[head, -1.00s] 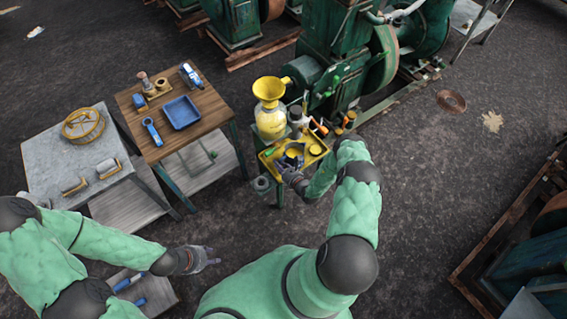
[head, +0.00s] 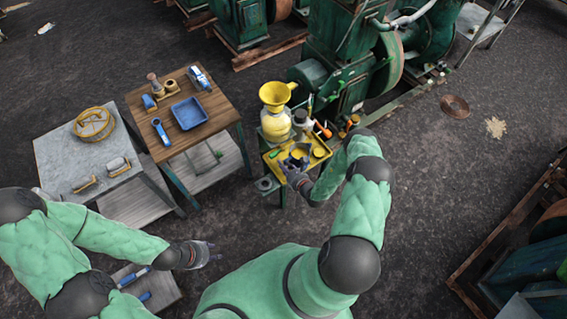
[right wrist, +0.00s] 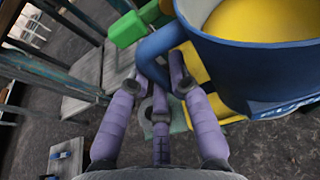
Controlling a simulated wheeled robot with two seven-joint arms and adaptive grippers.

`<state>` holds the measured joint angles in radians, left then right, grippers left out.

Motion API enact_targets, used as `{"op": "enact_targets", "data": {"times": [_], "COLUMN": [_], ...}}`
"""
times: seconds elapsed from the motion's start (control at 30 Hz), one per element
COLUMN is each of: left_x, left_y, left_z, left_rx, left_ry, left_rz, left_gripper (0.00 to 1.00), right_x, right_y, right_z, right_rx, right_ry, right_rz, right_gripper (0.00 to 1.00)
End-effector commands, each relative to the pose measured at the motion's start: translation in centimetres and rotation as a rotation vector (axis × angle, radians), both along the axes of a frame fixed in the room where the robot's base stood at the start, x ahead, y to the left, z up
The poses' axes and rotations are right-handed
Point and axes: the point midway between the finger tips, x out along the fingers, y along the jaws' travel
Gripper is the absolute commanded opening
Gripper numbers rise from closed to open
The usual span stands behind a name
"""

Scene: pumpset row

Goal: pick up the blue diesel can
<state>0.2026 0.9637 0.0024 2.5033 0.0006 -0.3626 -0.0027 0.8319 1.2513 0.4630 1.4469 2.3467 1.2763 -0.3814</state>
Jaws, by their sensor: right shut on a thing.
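The blue diesel can (right wrist: 225,60) is a mug-like blue can with yellow liquid inside and partly cut-off white lettering. It fills the upper right of the right wrist view. My right gripper (right wrist: 158,85) is shut on its handle, with purple fingers around it. In the head view the can (head: 300,151) shows small over the yellow tray (head: 272,160), with my right gripper (head: 296,172) at its near side. I cannot tell whether the can is clear of the tray. My left gripper (head: 205,254) is empty, with its fingers apart, low at the left.
A yellow funnel (head: 276,95) tops a yellow container behind the tray. A green pump engine (head: 340,75) stands close behind. A wooden table (head: 205,140) with a blue tray (head: 189,113) and a grey table (head: 60,160) are to the left. Open floor lies right.

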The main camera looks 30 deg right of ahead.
Motion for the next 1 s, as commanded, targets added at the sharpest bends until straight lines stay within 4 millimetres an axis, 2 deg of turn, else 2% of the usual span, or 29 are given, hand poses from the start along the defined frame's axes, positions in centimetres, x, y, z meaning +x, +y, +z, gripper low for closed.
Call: {"op": "enact_targets", "data": {"times": [0.03, 0.27, 0.7, 1.0], "left_x": [0.0, 0.0, 0.0, 0.0], "left_y": [0.0, 0.0, 0.0, 0.0], "left_z": [0.5, 1.6, 3.3, 4.1], "left_rx": [0.0, 0.0, 0.0, 0.0], "left_ry": [0.0, 0.0, 0.0, 0.0], "left_rz": [0.0, 0.0, 0.0, 0.0], "left_gripper": [0.4, 0.4, 0.4, 0.4], "right_x": [-0.3, -1.8, -5.9, -8.1], "right_y": [0.0, 0.6, 2.4, 3.3], "right_z": [0.8, 2.8, 4.6, 5.6], "right_rx": [-0.002, -0.002, 0.0, -0.001], "right_ry": [-0.002, -0.002, -0.002, -0.002], "right_rz": [0.0, -0.001, -0.001, -0.002], "right_gripper": [0.0, 0.0, 0.0, 0.0]}}
